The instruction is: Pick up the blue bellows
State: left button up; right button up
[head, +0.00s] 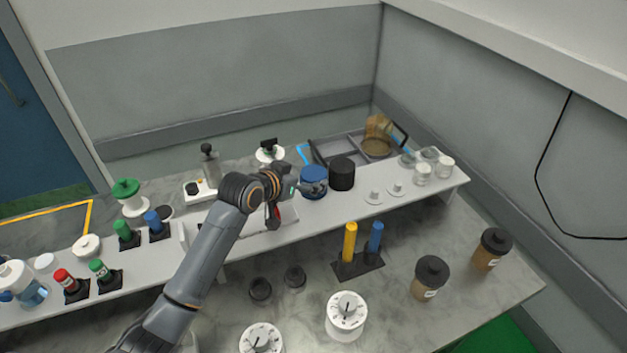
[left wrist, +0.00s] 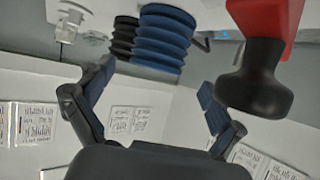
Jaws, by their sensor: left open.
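The blue bellows (head: 314,178) stands on the white raised shelf, next to a black bellows (head: 342,174) on its right. In the left wrist view the blue bellows (left wrist: 163,38) shows as a ribbed blue cylinder ahead of the fingers, with the black bellows (left wrist: 124,36) partly behind it. My left gripper (head: 303,189) is beside the blue bellows on its left, close to it in the head view. Its fingers show in the left wrist view (left wrist: 158,95), spread wide with nothing between them. I cannot tell whether a finger touches the bellows. My right gripper is not in view.
A red object with a black knob (left wrist: 258,80) is close to one finger in the left wrist view. A grey divided tray (head: 338,147) lies behind the bellows.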

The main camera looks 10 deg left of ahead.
aim_at(311, 175)
pick_arm(q)
jog(key=p+x, duration=0.1)
jog(key=x, duration=0.2)
jog(key=shift+w+d+f, duration=0.1)
jog(key=shift+d, duration=0.2)
jog(key=shift+w+d+f, duration=0.15)
jog(key=shift+w+f, duration=0.2)
jog(key=shift+w, duration=0.1)
jog(key=shift+s, duration=0.1)
jog(key=shift+c, duration=0.3)
jog(key=c, duration=1.3)
jog(key=shift+o, duration=0.2)
jog(key=shift+r, duration=0.1)
